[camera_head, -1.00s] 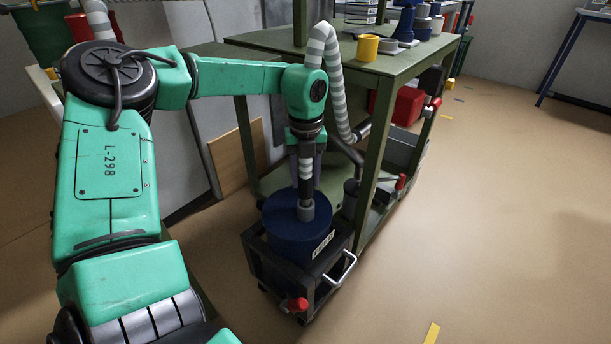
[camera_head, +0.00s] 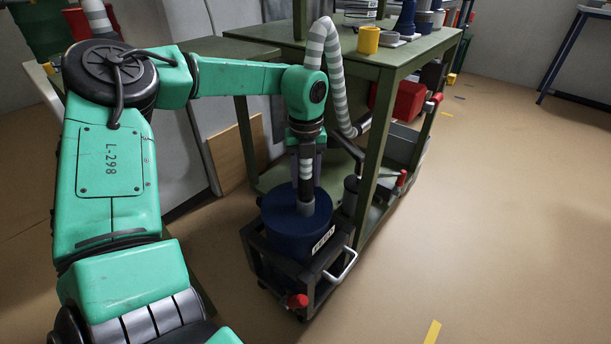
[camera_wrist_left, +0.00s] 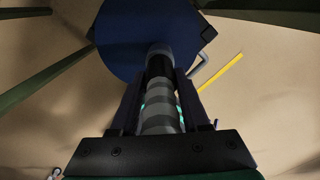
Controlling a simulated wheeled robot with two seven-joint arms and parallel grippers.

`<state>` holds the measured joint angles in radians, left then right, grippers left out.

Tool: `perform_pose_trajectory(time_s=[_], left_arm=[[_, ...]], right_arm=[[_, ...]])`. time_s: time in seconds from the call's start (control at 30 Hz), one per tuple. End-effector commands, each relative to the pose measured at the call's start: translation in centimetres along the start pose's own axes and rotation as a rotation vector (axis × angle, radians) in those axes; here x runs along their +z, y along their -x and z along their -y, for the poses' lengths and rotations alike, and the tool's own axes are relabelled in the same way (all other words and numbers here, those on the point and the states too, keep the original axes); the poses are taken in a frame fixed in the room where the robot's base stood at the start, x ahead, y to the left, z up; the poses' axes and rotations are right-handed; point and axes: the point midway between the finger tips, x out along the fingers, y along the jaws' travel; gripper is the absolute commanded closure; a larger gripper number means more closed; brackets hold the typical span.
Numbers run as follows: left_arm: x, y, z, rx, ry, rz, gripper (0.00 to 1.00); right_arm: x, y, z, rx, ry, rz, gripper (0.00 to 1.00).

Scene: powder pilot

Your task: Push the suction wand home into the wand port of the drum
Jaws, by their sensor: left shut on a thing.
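The blue drum (camera_head: 280,221) stands upright in a dark wheeled cart. The suction wand (camera_head: 306,168), dark with pale grey bands, stands almost upright over the drum lid. Its lower end meets a grey piece (camera_head: 306,207) on the lid; I cannot tell how deep it sits in the port. My left gripper (camera_head: 298,167) is shut on the wand above the lid. In the left wrist view the wand (camera_wrist_left: 160,121) lies between the fingers of my left gripper (camera_wrist_left: 160,102), pointing at the drum (camera_wrist_left: 136,36). My right gripper is not in view.
A green workbench (camera_head: 366,148) stands right behind the cart, with a yellow cup (camera_head: 368,40) on top. A striped grey hose (camera_head: 338,80) arches beside my wrist. The cart (camera_head: 262,262) has a metal handle (camera_head: 342,267). Open floor lies to the right.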

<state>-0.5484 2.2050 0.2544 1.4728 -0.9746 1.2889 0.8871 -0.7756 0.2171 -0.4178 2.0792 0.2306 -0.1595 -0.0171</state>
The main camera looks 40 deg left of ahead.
Motion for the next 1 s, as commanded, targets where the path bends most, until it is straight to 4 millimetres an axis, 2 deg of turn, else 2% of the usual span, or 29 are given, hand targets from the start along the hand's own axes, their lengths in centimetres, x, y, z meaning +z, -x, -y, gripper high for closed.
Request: perform_pose_trajectory(time_s=[0.23, 0.27, 0.3, 0.33, 0.57, 0.6, 0.63, 0.9, 1.0], left_arm=[[-0.01, -0.63, 0.0, 0.0, -0.001, 0.0, 1.0], [-0.01, -0.52, 0.01, 0.0, -0.001, 0.0, 0.43], [-0.01, -0.5, 0.0, 0.0, -0.001, 0.0, 0.27], [-0.01, -0.5, 0.0, 0.0, -0.001, 0.0, 0.19], [-0.01, -0.49, 0.0, 0.0, 0.0, 0.0, 0.19], [-0.01, -0.51, -0.02, 0.001, 0.0, -0.001, 0.34], [-0.01, -0.51, -0.02, 0.001, 0.0, -0.001, 0.37], [-0.01, -0.46, -0.01, 0.0, 0.0, -0.001, 0.37], [0.0, 0.12, 0.0, 0.0, 0.0, 0.0, 0.37]], right_arm=[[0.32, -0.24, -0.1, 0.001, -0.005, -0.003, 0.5], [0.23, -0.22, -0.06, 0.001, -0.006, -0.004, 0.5], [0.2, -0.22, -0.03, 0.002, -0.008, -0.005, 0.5], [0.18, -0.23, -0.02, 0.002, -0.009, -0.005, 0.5], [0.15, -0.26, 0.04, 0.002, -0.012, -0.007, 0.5], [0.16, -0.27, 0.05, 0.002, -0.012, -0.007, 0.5], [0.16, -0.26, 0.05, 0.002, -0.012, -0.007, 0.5], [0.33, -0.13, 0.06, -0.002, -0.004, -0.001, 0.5], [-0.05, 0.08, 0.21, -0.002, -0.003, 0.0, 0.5]])
